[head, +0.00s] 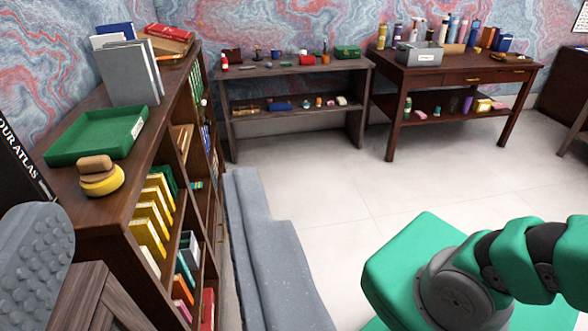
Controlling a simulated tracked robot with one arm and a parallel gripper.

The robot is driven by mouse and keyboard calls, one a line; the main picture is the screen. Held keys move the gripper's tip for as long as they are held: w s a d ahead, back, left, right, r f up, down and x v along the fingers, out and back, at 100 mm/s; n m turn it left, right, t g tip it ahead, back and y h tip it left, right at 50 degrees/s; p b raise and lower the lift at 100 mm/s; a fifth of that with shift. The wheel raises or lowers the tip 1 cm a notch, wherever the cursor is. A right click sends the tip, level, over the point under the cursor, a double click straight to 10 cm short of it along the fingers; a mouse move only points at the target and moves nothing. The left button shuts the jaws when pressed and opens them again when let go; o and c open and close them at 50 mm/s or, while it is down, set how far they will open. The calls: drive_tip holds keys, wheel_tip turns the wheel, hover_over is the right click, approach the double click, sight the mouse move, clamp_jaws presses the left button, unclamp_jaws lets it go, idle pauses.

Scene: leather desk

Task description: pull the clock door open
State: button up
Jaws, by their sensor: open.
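No clock or clock door can be made out for certain in the head view. A brown wood-grain piece (88,302) stands at the bottom left, cut off by the frame edge; I cannot tell what it belongs to. A grey, bumpy pad (36,262) at the left edge looks like one finger of my gripper. It is close to the camera, beside the wood-grain piece, with nothing seen held against it. The other finger is not in view. My green and grey body and arm parts fill the lower right.
A dark bookcase (98,212) on the left carries a green tray (97,136), grey books (128,72) and a yellow-brown round object (100,177). A grey slab (262,255) lies beside it. Two tables (300,68) (455,75) stand by the back wall. The middle floor is clear.

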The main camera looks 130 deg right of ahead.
drive_tip(key=shift+s+a+b, duration=0.1)
drive_tip(key=shift+s+b, duration=0.45)
drive_tip(key=shift+s, duration=0.4)
drive_tip(key=shift+r, duration=0.1)
